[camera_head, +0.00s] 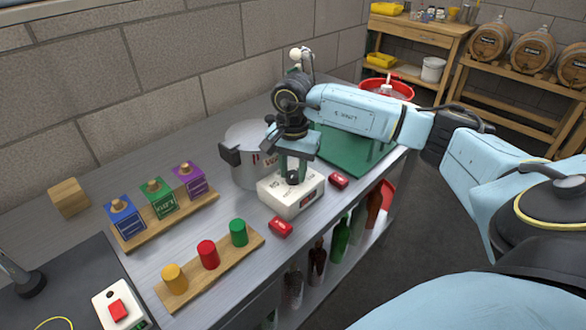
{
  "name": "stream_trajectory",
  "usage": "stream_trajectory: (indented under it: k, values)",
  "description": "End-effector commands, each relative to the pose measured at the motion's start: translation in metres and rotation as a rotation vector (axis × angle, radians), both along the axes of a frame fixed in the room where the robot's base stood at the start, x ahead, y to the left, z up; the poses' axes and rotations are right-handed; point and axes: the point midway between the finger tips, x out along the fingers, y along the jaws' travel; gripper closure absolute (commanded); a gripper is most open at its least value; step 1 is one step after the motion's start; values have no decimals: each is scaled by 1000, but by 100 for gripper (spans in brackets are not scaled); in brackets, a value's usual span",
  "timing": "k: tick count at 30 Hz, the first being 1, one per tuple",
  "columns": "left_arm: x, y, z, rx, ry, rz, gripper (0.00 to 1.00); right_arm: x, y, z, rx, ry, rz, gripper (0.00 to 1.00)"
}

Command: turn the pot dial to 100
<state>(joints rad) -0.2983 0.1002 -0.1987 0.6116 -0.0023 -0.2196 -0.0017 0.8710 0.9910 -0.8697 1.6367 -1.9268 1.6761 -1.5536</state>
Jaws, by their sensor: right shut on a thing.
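The pot dial (293,178) is a small dark knob on top of a white box (287,203), which stands on the grey metal bench. My right gripper (293,175) points down over the box and is shut on the knob. The fingers hide most of the knob, and its scale and setting cannot be read. A steel pot (246,172) with dark handles stands just behind and left of the box, partly hidden by my right gripper. My left gripper is not in view.
Wooden boards hold coloured blocks (159,199) and coloured cylinders (208,254) at left. A green mat (340,147) and red basin (389,88) are further back. Bottles stand below the bench.

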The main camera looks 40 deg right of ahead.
Motion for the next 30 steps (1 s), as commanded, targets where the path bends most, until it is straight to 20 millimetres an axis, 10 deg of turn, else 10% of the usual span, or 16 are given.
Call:
stream_trajectory:
  k: [30]
  values:
    - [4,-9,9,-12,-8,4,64,0,-1,2,0,-2,-651,91]
